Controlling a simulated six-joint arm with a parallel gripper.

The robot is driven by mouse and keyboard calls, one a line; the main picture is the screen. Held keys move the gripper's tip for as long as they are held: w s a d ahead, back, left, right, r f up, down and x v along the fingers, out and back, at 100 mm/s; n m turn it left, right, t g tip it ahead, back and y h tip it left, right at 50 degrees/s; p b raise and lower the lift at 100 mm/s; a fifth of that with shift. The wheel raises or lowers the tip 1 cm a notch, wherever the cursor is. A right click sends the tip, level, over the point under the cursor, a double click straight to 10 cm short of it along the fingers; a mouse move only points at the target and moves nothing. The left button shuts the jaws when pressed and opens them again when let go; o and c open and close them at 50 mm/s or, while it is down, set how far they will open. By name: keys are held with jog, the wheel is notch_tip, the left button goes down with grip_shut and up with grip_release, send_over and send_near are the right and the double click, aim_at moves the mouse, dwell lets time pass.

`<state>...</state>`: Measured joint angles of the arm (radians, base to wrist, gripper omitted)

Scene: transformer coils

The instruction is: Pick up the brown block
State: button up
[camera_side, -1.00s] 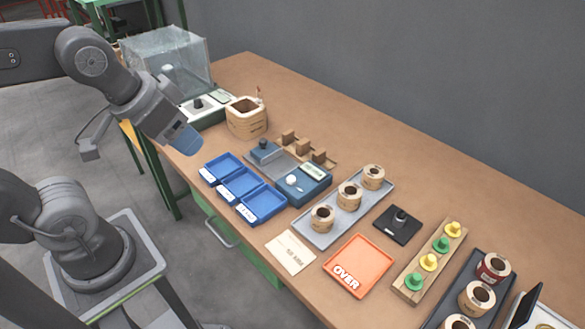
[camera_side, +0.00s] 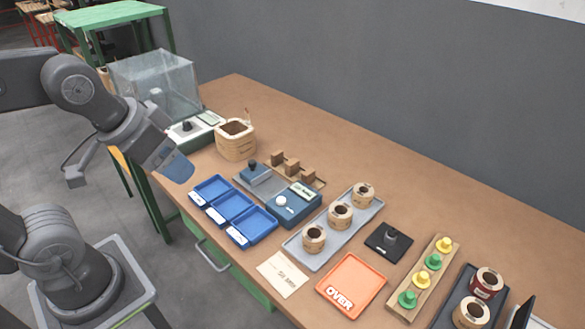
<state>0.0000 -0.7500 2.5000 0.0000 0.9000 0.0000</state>
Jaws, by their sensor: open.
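Several small brown blocks stand in a row on a wooden strip behind the blue device; the middle brown block (camera_side: 291,167) is between two similar ones. I cannot tell which one the task means. A larger tan, rounded block-like piece with a dark opening (camera_side: 236,140) stands farther back, near the glass case.
Blue trays (camera_side: 228,204) lie nearest my gripper. A blue device (camera_side: 294,207) with a white knob stands before the blocks. A grey tray (camera_side: 330,247) holds tan coils. An orange tray (camera_side: 352,283) lies in front. A glass case (camera_side: 158,85) stands at the back left. The table's right rear is clear.

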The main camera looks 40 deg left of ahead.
jog(key=w+a+r+n+g, duration=0.1)
jog(key=w+r+n, duration=0.35)
jog(key=w, duration=0.65)
jog(key=n+g, duration=0.5)
jog(key=n, duration=0.8)
send_over(292, 162)
notch_tip(292, 162, down, 18)
jog(key=shift+n, duration=0.25)
jog(key=f, duration=0.9)
jog(key=shift+w+f, duration=0.1)
jog(key=shift+w, duration=0.3)
jog(key=f, duration=0.5)
jog(key=shift+s, duration=0.3)
jog(key=c, duration=1)
